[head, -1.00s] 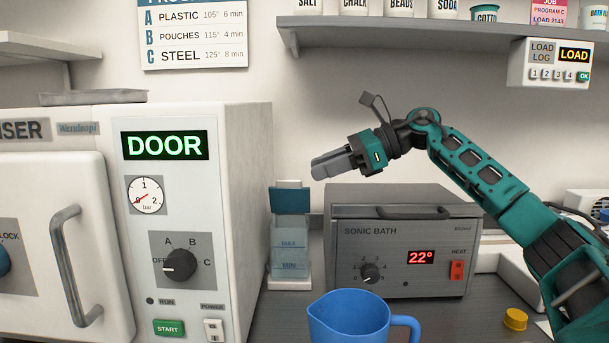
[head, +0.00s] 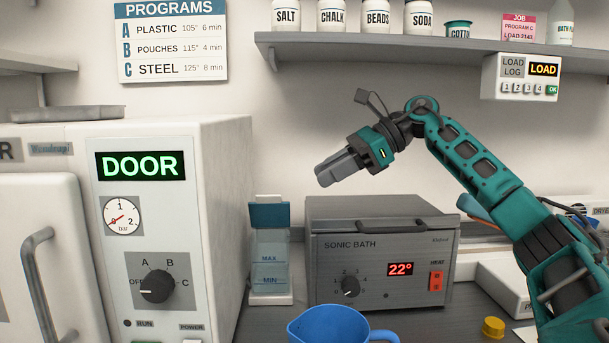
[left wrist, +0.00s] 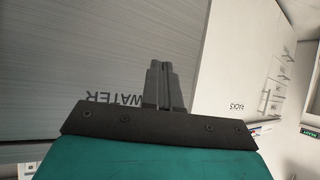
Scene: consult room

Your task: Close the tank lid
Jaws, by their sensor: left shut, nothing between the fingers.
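The clear tank (head: 270,262), marked MAX and MIN, stands between the steriliser and the sonic bath. A dark blue panel (head: 269,215), which looks like its lid, shows at the top with a pale strip above it. I cannot tell the lid's exact angle. My right gripper (head: 321,178) is above the sonic bath, up and to the right of the tank, apart from it. Its fingers look closed together with nothing between them. My left gripper (left wrist: 158,72) shows only in the left wrist view, shut and empty, in front of a grey surface lettered WATER.
The steriliser (head: 222,220) rises close on the tank's left. The sonic bath (head: 330,262) stands on its right. A blue jug (head: 325,328) is in front, with a yellow cap (head: 493,327) to the right. A shelf (head: 380,42) with jars runs above.

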